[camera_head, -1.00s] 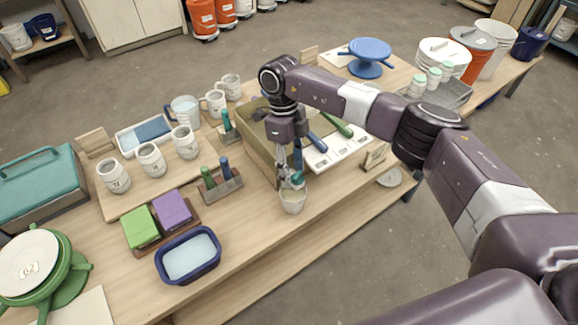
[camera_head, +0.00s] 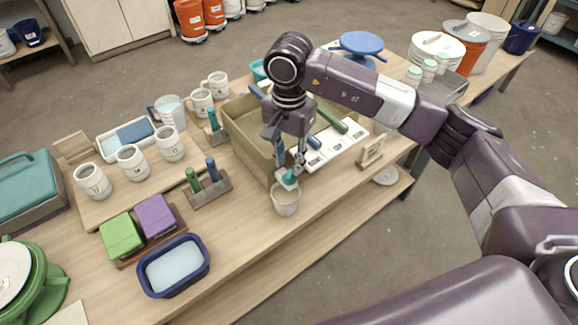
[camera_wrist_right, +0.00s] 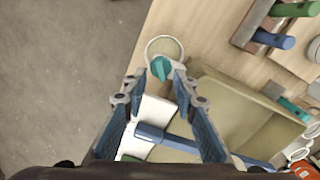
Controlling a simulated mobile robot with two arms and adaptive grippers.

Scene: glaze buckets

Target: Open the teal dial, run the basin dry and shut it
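The tan basin (camera_head: 247,140) stands on the table; the wrist view shows its wall (camera_wrist_right: 215,88). The teal dial (camera_head: 289,178) sits at its front end; it also shows in the wrist view (camera_wrist_right: 160,68). A small pale bucket (camera_head: 286,203) stands just below the dial, its round rim (camera_wrist_right: 163,39) visible in the wrist view. My right gripper (camera_head: 291,166) is at the dial from above. Liquid in the basin cannot be made out. My left gripper is not in view.
A white panel with blue and green handles (camera_head: 336,145) lies right of the basin. Left are a tool rack (camera_head: 209,190), green and purple blocks (camera_head: 138,228), a navy tub (camera_head: 174,266) and several mugs. The table's front edge runs close to the bucket.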

